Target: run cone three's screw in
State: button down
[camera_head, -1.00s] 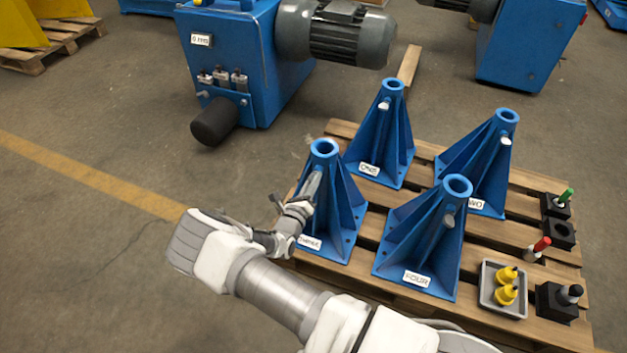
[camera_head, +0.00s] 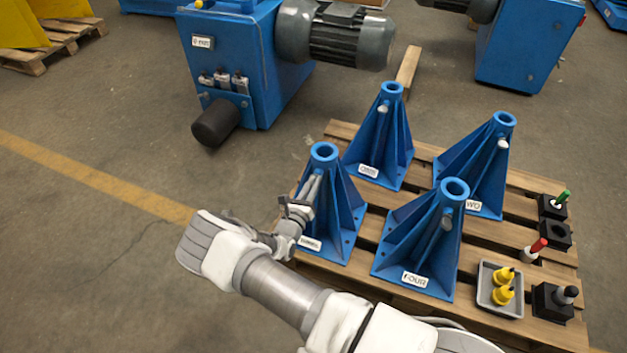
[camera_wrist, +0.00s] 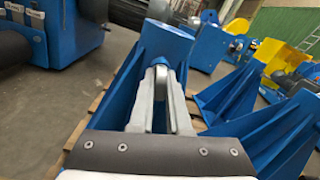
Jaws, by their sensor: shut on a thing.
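Cone three (camera_head: 345,215) is a blue ribbed cone at the front left of the pallet, its label partly legible low on the front. My gripper (camera_head: 315,184) is at its left upper side, just below the round top collar. In the wrist view my gripper (camera_wrist: 160,75) has both fingers closed around cone three's screw (camera_wrist: 160,84), a grey round-ended piece seen between them against the blue cone. How deep the screw sits is hidden by the fingers and cone.
Cone one (camera_head: 378,150), cone two (camera_head: 478,165) and cone four (camera_head: 420,245) stand close by on the wooden pallet (camera_head: 352,255). A grey tray (camera_head: 487,302) holds yellow bottles. A blue machine with a grey motor (camera_head: 335,35) stands behind. Floor at left is clear.

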jog(key=m+p, duration=0.2)
jog(key=m, duration=0.3)
jog(key=shift+m, duration=0.3)
jog(key=m+p, duration=0.2)
jog(key=m, duration=0.3)
jog(key=shift+p, duration=0.3)
jog(key=m+p, duration=0.2)
jog(key=m, duration=0.3)
jog(key=shift+a+m, duration=0.1)
jog(key=shift+m, duration=0.3)
jog(key=shift+s+m+p, duration=0.1)
jog(key=shift+m+p, duration=0.9)
jog(key=shift+m, duration=1.2)
jog(key=c, duration=0.9)
grip_release()
jog(key=p+v, duration=0.3)
jog(key=v, duration=1.4)
jog(key=shift+s+a+r, duration=0.1)
jog(key=shift+s, duration=0.05)
